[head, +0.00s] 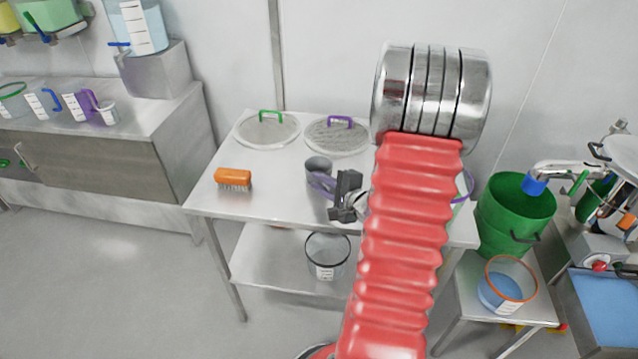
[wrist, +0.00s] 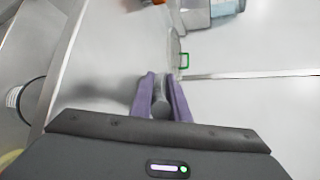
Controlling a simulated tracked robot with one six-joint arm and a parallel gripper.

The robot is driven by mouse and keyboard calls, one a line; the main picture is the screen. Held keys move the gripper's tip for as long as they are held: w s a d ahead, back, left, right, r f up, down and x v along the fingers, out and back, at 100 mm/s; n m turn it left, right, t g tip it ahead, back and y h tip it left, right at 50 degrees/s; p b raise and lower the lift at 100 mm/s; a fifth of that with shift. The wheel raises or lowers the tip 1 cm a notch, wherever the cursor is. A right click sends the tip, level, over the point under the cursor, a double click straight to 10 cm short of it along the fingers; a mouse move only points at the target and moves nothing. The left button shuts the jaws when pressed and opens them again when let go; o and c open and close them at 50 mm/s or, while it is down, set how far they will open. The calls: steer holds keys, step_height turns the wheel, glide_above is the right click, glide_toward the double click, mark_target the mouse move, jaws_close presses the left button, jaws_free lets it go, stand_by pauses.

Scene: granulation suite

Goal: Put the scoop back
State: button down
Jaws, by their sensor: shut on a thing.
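A grey, round-ended scoop (head: 318,166) is over the front middle of the steel table. My gripper (head: 322,183) is shut on it, with its lilac fingers on either side. In the wrist view my gripper (wrist: 161,85) has the grey scoop (wrist: 160,106) between its two fingers, and they hide part of it. A shadow lies on the steel beside the fingers. I cannot tell whether the scoop touches the table.
On the table (head: 205,190) lie an orange brush (head: 233,179), a green-handled round lid (head: 266,131) and a purple-handled lid (head: 338,136). A clear bucket (head: 327,257) stands on the lower shelf. A green bucket (head: 515,212) stands right. My red arm hides the table's right part.

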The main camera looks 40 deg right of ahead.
steer(key=c, duration=1.7)
jaws_free()
steer(key=shift+s+r, duration=0.2)
steer(key=shift+s, duration=0.35)
steer(key=v, duration=1.1)
steer(key=shift+w+f, duration=0.1)
